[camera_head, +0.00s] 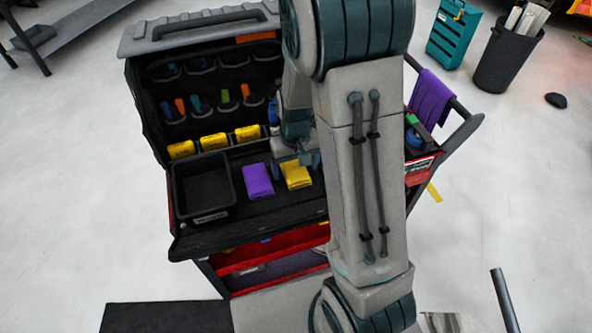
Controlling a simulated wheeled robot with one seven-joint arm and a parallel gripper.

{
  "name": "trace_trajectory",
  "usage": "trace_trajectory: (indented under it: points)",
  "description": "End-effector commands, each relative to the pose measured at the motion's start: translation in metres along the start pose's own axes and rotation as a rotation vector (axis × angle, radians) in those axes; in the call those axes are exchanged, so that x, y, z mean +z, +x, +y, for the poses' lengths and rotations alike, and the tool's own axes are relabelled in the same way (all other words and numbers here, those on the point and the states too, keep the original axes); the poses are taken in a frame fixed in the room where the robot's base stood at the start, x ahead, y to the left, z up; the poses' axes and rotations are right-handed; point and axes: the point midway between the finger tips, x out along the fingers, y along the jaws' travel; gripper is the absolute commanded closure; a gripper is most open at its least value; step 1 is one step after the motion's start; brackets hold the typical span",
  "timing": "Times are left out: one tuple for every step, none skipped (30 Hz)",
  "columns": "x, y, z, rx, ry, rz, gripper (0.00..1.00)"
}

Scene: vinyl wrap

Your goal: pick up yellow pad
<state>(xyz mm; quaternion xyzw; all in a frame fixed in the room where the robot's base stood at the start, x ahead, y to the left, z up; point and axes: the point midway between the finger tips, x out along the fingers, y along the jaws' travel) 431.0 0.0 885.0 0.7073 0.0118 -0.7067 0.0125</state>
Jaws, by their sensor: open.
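The yellow pad (296,177) lies on the black top of the tool cart (240,215), just right of a purple pad (258,181). My gripper (309,163) is above the yellow pad's far right part, pointing down, with its jaws open. My arm hides the area right of the pad, and I cannot tell whether the fingers touch the pad.
A black open bin (203,188) stands left of the purple pad. Several yellow items, including one at the left (181,149), sit along the back under a tool panel (200,95). A purple cloth (431,100) hangs on the cart's right handle.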

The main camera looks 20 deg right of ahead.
Motion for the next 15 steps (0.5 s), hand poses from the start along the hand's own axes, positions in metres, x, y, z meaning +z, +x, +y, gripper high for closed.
trace_trajectory:
  points:
    - [0.0000,-0.0002,0.0000,0.000,0.000,0.000,0.15]
    - [0.0000,-0.0002,0.0000,0.000,0.000,0.000,0.15]
    - [-0.0001,-0.0003,-0.0001,0.000,0.000,0.000,0.15]
    - [-0.0001,-0.0003,-0.0001,0.000,0.000,0.000,0.21]
    - [-0.0001,-0.0003,-0.0001,0.000,0.000,0.000,0.29]
    - [-0.0001,-0.0004,-0.0001,0.000,0.000,0.000,0.41]
    - [-0.0001,-0.0004,-0.0001,0.000,0.000,0.000,0.49]
    - [-0.0001,-0.0004,-0.0001,0.000,0.000,0.000,0.57]
    - [-0.0001,-0.0004,-0.0001,0.000,0.000,0.000,0.63]
    - [-0.0001,-0.0005,-0.0001,0.000,0.000,0.000,0.63]
    - [-0.0002,-0.0005,-0.0001,0.000,0.000,0.000,0.64]
    - [-0.0002,-0.0006,-0.0001,0.000,0.000,0.000,0.64]
    - [-0.0002,-0.0006,-0.0001,0.000,0.000,0.000,0.64]
    - [-0.0002,-0.0006,-0.0001,0.000,0.000,0.000,0.64]
    - [-0.0002,-0.0006,-0.0001,0.000,0.000,0.000,0.64]
